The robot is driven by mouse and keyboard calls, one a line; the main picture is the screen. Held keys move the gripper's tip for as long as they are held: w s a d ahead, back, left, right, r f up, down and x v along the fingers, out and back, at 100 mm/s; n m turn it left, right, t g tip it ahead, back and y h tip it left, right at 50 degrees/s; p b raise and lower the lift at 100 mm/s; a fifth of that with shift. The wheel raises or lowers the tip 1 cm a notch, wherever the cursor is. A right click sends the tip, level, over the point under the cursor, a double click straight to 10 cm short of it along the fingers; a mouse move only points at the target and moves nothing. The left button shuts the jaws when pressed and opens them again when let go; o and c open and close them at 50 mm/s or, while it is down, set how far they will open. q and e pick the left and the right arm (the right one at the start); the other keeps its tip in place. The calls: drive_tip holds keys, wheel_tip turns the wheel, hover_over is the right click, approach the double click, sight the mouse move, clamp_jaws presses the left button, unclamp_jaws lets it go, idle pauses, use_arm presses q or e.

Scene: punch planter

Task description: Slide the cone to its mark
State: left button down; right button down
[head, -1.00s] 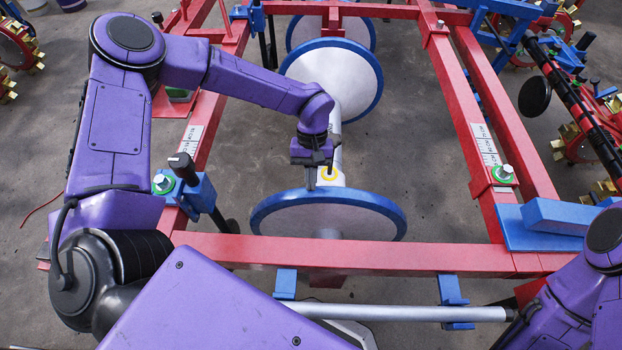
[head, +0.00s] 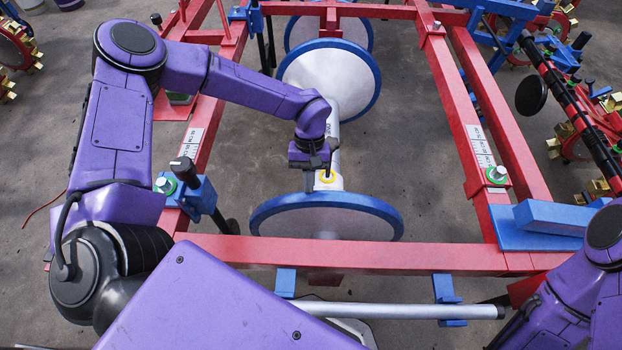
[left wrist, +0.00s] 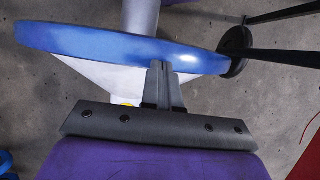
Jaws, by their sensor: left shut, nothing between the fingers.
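A white cone with a blue rim (head: 326,216) sits near the front of the red frame. A yellow ring (head: 326,177) shows on its white hub, around a small dark knob. A second white cone with a blue rim (head: 340,80) faces it farther back on the same grey shaft (head: 334,145). My left gripper (head: 308,186) is shut and empty, pointing down just left of the near cone's hub. In the left wrist view its fingers (left wrist: 160,75) overlap the blue rim (left wrist: 90,45); contact is unclear. My right gripper is out of view.
Red rails (head: 480,150) run along both sides, with white scale plates (head: 192,142) and green-ringed bolts. A red crossbar (head: 400,258) and a silver tube (head: 400,311) lie in front. A black-knobbed blue clamp (head: 198,192) stands left of the near cone.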

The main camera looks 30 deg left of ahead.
use_arm(q)
drive_tip(key=w+f+p+v, duration=0.1)
drive_tip(key=w+v, duration=0.1)
drive_tip(key=v, duration=0.9)
drive_tip(key=shift+a, duration=0.4)
idle(1.5)
